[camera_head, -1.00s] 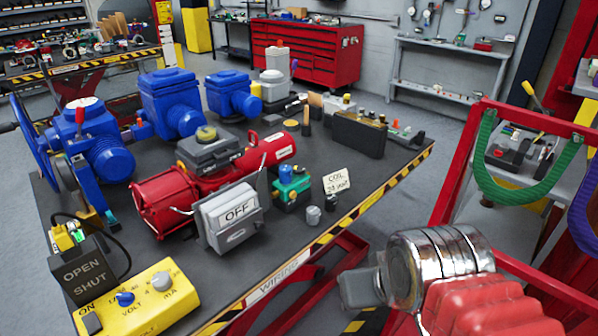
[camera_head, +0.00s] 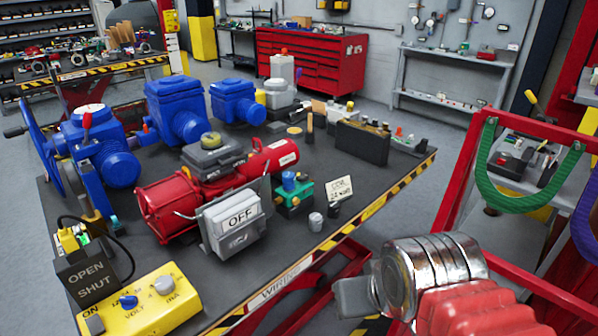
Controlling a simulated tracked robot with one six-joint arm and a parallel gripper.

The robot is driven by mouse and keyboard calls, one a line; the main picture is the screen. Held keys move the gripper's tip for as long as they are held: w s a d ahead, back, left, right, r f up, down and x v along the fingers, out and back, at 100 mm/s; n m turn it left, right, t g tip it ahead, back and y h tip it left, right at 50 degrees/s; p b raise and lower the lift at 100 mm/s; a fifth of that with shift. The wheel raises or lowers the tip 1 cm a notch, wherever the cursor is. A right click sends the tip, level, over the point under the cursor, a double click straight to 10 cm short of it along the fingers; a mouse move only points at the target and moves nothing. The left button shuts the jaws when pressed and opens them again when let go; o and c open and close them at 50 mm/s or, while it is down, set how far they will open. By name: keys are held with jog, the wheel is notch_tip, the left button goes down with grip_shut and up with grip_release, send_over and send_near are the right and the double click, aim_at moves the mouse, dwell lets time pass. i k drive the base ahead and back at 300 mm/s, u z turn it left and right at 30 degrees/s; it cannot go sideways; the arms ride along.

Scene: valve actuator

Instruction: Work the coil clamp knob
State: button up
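A small green block with a blue knob on top (camera_head: 289,181) stands on the dark bench, right of the grey OFF box. A white card (camera_head: 339,189) lettered "COIL" stands just right of it. A small grey cylindrical knob or cap (camera_head: 316,222) sits in front of the card. I cannot tell for sure which of these is the clamp knob. My gripper (camera_head: 350,298) is at the lower right, beyond the bench's front edge and apart from these things. Its grey fingers point left, and their gap is not visible.
The OFF box (camera_head: 232,224) and a red actuator (camera_head: 168,204) stand left of the green block. A yellow meter box (camera_head: 145,306) is at the front left. A striped edge (camera_head: 345,238) borders the bench. A red frame with a green strap (camera_head: 535,205) stands right.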

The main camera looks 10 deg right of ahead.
aim_at(301, 177)
jog(key=z, duration=0.05)
jog(key=i, duration=1)
jog(key=u, duration=0.05)
